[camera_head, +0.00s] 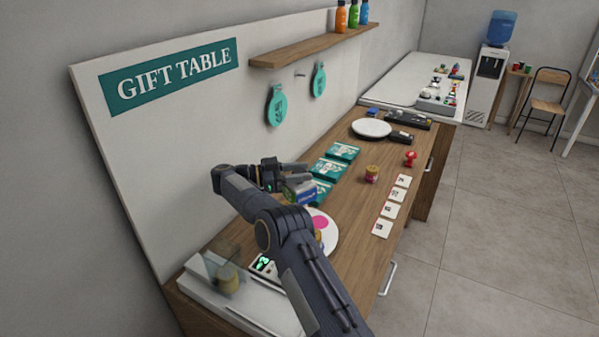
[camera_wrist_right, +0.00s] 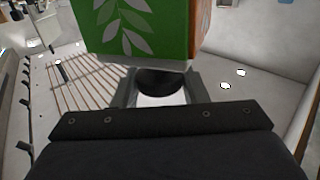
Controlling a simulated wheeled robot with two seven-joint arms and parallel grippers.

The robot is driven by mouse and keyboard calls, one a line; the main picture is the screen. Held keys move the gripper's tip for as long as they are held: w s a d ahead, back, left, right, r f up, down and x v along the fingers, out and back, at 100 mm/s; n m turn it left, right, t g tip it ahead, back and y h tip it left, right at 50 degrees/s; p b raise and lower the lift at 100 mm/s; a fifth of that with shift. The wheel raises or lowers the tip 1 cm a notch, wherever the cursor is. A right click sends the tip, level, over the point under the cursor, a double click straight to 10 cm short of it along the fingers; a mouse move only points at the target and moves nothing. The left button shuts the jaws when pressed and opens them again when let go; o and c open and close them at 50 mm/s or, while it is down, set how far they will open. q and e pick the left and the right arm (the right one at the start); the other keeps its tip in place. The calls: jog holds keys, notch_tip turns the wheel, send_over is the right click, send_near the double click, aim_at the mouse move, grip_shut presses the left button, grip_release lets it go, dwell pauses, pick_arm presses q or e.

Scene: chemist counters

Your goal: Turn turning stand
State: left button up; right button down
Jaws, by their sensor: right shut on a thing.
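A white round disc (camera_head: 371,127) lies on the wooden counter near its far end. A second white round disc (camera_head: 330,237) with a pink spot is partly hidden behind my right arm; I cannot tell which disc is the turning stand. My right gripper (camera_head: 290,178) is above the counter by the back board, shut on a small box (camera_head: 301,191). In the right wrist view the box (camera_wrist_right: 140,28) is green with a white leaf print and an orange side, at the fingertips. My left gripper is not in view.
Teal boxes (camera_head: 342,151) lie beside the gripper. White cards (camera_head: 391,210), a small round jar (camera_head: 371,173) and a red figure (camera_head: 410,158) stand toward the front edge. A glass-like holder (camera_head: 222,274) is at the near end. A shelf (camera_head: 310,45) overhangs the back.

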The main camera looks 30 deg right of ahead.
jog(key=c, duration=0.9)
grip_release()
jog(key=shift+r+b, duration=0.5)
jog(key=shift+r, duration=0.1)
jog(key=shift+s+a+r+b, duration=1)
jog(key=shift+s+a+r, duration=0.25)
jog(key=shift+s+r, duration=0.75)
jog(key=shift+s+a+r+b, duration=1.05)
jog(key=shift+s+a+r, duration=0.25)
jog(key=shift+s+r, duration=0.65)
jog(key=shift+s+a+r+b, duration=1)
jog(key=shift+s+a+r, duration=0.25)
jog(key=shift+s+r, duration=0.75)
jog(key=shift+w, duration=0.1)
